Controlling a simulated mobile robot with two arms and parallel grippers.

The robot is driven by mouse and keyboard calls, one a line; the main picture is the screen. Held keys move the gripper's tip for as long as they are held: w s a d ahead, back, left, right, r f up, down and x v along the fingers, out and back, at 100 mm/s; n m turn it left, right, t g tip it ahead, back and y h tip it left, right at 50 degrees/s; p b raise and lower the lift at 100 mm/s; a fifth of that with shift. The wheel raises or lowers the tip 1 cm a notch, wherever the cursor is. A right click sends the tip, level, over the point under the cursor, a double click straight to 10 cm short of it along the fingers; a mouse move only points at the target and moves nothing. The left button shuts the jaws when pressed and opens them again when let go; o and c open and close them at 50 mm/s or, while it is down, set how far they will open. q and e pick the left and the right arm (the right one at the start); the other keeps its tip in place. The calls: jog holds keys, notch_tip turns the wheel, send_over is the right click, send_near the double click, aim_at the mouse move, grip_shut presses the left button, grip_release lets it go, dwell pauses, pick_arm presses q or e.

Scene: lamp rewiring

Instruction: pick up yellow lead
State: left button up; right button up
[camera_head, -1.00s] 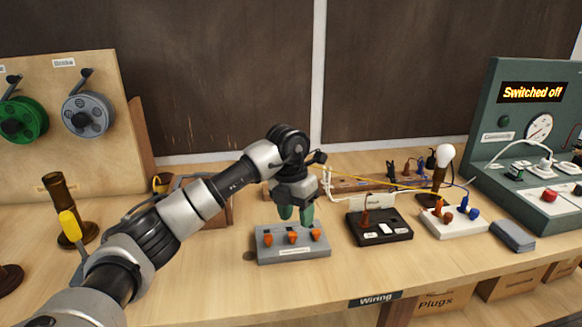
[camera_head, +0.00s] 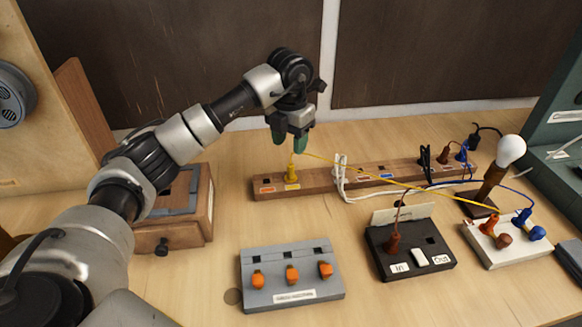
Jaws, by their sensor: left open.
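The yellow lead's plug (camera_head: 291,174) stands upright at the left end of the long wooden rack (camera_head: 262,186), by a yellow label. Its thin yellow cable runs right across the rack to the white terminal block (camera_head: 504,248) by the bulb. My left gripper (camera_head: 289,142) points down with open green-tipped fingers. It is just above the yellow plug, near the top of the plug. I cannot tell whether the fingers touch it. My right gripper is out of view.
A grey block with orange knobs (camera_head: 290,286) and a black switch block (camera_head: 425,255) stand in front. The lamp bulb (camera_head: 510,150) stands at right. White, black and blue leads cross the rack. A wooden box (camera_head: 190,225) sits under my arm. Bare table lies around the grey block.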

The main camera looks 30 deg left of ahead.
aim_at(291, 165)
pick_arm(q)
notch_tip(291, 165, down, 2)
jog(key=shift+s+f, duration=0.1)
notch_tip(291, 165, down, 5)
jog(key=shift+d+r+p, duration=0.1)
jog(key=shift+d+p, duration=0.05)
jog(key=shift+p, duration=0.65)
jog(key=shift+f, duration=0.5)
grip_shut()
